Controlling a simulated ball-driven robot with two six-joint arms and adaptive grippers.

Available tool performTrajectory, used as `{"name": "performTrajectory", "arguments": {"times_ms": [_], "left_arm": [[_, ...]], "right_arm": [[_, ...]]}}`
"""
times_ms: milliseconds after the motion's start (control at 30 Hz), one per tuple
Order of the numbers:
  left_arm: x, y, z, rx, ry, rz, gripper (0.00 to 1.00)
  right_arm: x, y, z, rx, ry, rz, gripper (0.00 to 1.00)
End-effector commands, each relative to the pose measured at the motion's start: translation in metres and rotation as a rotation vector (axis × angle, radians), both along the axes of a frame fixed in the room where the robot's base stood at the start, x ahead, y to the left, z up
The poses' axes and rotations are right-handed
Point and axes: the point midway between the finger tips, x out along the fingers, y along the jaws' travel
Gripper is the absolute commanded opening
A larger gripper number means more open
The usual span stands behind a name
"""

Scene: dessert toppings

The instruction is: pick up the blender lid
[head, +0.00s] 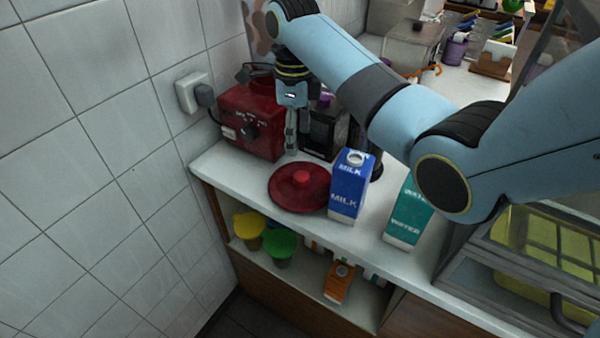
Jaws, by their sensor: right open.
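The blender lid appears to be the dark red round disc (285,195) with a brighter red knob in its middle. It lies flat on the white counter, left of the blue milk carton. My right gripper (291,148) points down above and behind the lid, close in front of the red appliance. It is open and looks empty, with its fingers apart from the lid. Its arm comes in from the right and passes over the counter. My left gripper is not in view.
A red appliance (250,125) and a dark machine (322,132) stand behind the lid. The blue milk carton (349,190) stands close to its right, and a teal water carton (405,215) farther right. The tiled wall (100,160) bounds the left. Cups sit on the shelf below.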

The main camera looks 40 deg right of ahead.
Motion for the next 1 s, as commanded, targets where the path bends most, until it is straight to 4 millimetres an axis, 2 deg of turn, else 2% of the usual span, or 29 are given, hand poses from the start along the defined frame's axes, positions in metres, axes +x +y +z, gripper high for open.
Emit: {"name": "performTrajectory", "arguments": {"times_ms": [200, 333, 467, 567, 700, 967, 1000], "left_arm": [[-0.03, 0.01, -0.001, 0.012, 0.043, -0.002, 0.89], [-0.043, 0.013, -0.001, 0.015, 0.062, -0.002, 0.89], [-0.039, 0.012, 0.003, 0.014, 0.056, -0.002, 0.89], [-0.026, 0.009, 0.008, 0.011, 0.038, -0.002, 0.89], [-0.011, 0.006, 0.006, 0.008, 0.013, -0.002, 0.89], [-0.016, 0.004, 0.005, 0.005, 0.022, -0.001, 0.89], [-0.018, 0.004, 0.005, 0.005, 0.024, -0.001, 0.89]], "right_arm": [[-0.002, 0.0, -0.036, 0.001, 0.004, 0.001, 0.62], [-0.003, 0.0, -0.046, 0.0, 0.003, 0.001, 0.62], [-0.01, -0.002, -0.06, 0.0, 0.006, 0.0, 0.62], [-0.018, -0.005, -0.075, -0.001, 0.006, 0.0, 0.62], [-0.017, -0.005, -0.094, 0.001, 0.004, 0.0, 0.62], [-0.016, -0.005, -0.098, 0.0, 0.0, 0.001, 0.62], [-0.016, -0.005, -0.098, 0.0, 0.0, 0.001, 0.6]]}}
